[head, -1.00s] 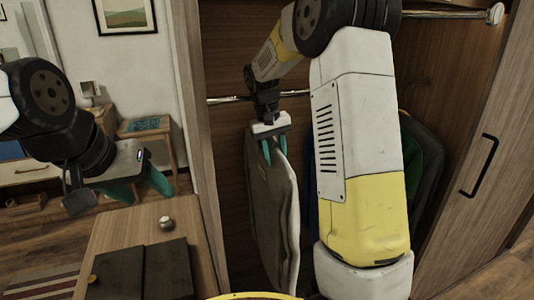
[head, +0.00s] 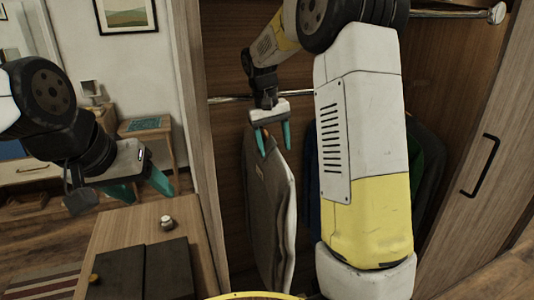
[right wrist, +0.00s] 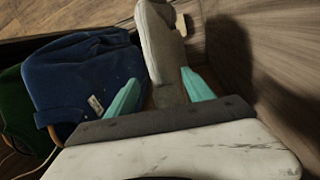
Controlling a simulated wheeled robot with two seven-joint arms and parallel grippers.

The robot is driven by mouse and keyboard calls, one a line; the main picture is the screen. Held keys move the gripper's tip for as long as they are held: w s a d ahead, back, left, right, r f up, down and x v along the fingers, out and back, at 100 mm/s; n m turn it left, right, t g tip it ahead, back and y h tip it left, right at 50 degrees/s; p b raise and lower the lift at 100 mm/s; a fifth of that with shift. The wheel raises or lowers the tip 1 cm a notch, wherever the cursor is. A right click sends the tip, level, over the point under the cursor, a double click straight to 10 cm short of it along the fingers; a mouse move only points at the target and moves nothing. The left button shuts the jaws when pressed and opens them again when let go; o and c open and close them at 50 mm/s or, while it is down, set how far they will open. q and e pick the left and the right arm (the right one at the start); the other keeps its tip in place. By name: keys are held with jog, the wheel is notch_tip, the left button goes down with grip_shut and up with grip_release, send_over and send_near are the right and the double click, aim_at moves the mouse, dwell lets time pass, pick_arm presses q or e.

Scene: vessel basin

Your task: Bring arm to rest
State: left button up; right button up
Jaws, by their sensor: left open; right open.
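My right gripper (head: 273,143) is inside the wardrobe, in front of the rail, with its teal fingers apart and pointing down. A grey garment with a pale edge (head: 270,215) hangs just below the fingers. In the right wrist view the open fingers (right wrist: 162,92) lie either side of the grey garment (right wrist: 163,45); I cannot tell whether they touch it. My left gripper (head: 146,185) is open and empty at the left, above and beyond the wooden cabinet's edge.
The wardrobe rail (head: 230,98) runs behind my right arm. Blue (right wrist: 85,80) and green (right wrist: 15,110) garments hang beside the grey one. A wooden cabinet (head: 150,220) with a small round object (head: 166,222) stands at left. The wardrobe door (head: 500,130) is at right.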

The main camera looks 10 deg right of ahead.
jog(key=r, duration=0.3)
jog(key=shift+a+r, duration=0.25)
jog(key=shift+a, duration=0.1)
jog(key=s+r+t+y, duration=0.2)
jog(key=s+t+y, duration=0.2)
jog(key=s, duration=2.2)
jog(key=shift+m+t, duration=0.4)
jog(key=shift+t, duration=0.6)
jog(key=shift+d, duration=0.1)
